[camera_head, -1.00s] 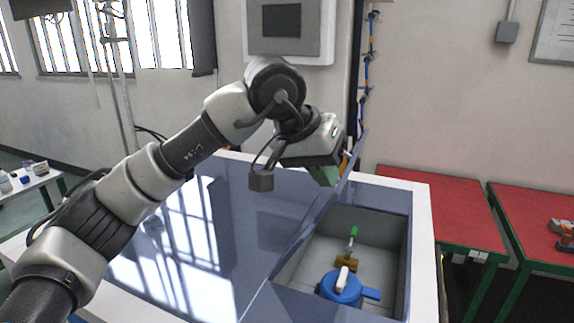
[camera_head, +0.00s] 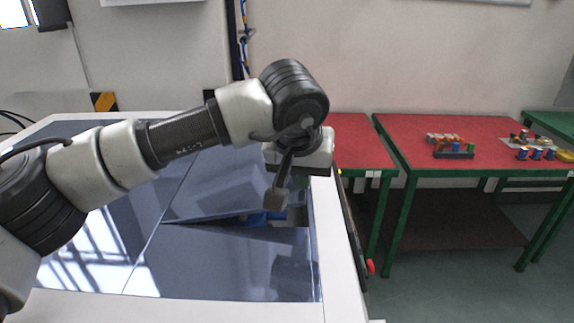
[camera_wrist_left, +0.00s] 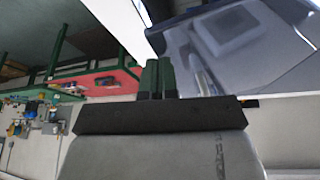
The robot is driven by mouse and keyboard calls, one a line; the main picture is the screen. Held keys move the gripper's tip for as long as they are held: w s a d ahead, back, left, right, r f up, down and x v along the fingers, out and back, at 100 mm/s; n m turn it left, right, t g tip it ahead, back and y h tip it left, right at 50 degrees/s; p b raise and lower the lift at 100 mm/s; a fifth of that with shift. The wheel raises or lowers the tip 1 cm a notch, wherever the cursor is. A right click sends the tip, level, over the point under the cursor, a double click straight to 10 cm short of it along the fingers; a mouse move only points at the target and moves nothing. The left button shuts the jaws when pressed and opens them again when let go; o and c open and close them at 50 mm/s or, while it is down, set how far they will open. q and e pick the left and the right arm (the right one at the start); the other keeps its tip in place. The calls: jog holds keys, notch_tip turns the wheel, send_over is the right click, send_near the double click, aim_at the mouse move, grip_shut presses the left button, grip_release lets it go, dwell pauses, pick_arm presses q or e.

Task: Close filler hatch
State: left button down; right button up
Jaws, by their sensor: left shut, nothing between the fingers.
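The filler hatch (camera_head: 225,185) is a dark, glossy panel in the top of the generator housing. It is tilted low over its opening, with a narrow gap along its near edge. A bit of the blue filler cap (camera_head: 262,217) shows through this gap. My left gripper (camera_wrist_left: 158,75) has its green fingers together and empty in the wrist view. A glossy blue-grey surface lies beyond the fingers in the wrist view. My right gripper is out of view.
The white housing rim (camera_head: 325,240) runs along the right side. Red-topped green tables (camera_head: 450,140) stand to the right, one with small coloured items (camera_head: 455,148). A grey wall closes the back. Floor shows between the housing and the tables.

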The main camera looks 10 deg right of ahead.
pick_arm(q)
jog(key=shift+s+d+f+b, duration=0.15)
jog(key=shift+f+b, duration=0.1)
jog(key=shift+f, duration=0.3)
jog(key=shift+w+d+f+b, duration=0.1)
jog(key=shift+f+b, duration=0.15)
jog(key=shift+f, duration=0.3)
jog(key=shift+s+d+f+b, duration=0.15)
jog(key=shift+f+b, duration=0.1)
jog(key=shift+f, duration=0.3)
jog(key=shift+w, duration=0.1)
